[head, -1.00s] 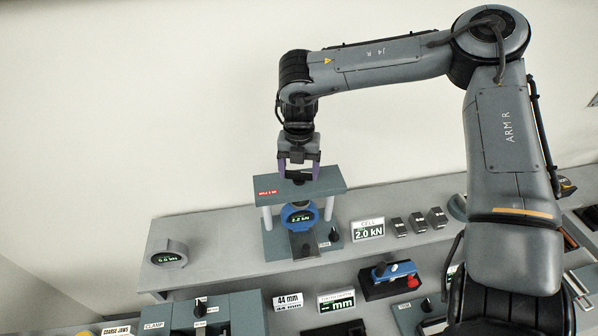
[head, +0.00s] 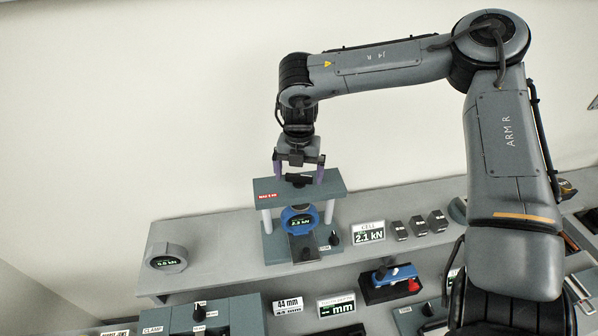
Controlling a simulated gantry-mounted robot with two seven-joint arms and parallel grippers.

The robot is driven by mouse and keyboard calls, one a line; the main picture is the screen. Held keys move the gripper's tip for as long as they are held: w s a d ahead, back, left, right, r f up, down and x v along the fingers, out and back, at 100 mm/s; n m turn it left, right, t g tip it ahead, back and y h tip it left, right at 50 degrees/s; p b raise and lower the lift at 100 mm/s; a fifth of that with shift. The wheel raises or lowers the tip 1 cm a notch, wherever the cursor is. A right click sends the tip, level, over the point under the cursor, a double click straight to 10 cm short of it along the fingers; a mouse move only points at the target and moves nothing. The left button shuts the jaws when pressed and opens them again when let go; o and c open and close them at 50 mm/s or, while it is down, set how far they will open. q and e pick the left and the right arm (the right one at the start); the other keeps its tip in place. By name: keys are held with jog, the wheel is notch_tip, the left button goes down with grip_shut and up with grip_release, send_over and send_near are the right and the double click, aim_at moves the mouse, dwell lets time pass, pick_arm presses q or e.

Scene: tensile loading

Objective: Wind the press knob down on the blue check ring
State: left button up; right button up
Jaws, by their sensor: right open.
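The press (head: 327,187) stands on the back shelf, a grey frame with a top plate on pale posts. Its dark knob (head: 299,180) sits on top of the plate. The blue check ring (head: 290,212) sits inside the frame under the plate; its small green readout is hard to read. My right gripper (head: 299,177) points down over the press, open, with its purple fingers on either side of the knob and apart from it. My left gripper is not in view.
A cell display (head: 368,232) right of the press reads 2.1 kN. A grey ring (head: 166,257) with a readout stands on the shelf at left. Several small dark blocks (head: 418,226) stand at right. A blue and red tool (head: 393,273) lies in front, below the shelf.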

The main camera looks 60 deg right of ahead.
aim_at(299, 175)
notch_tip(299, 175, up, 11)
jog(key=shift+b, duration=0.35)
jog(key=shift+f, duration=0.1)
dwell(0.6)
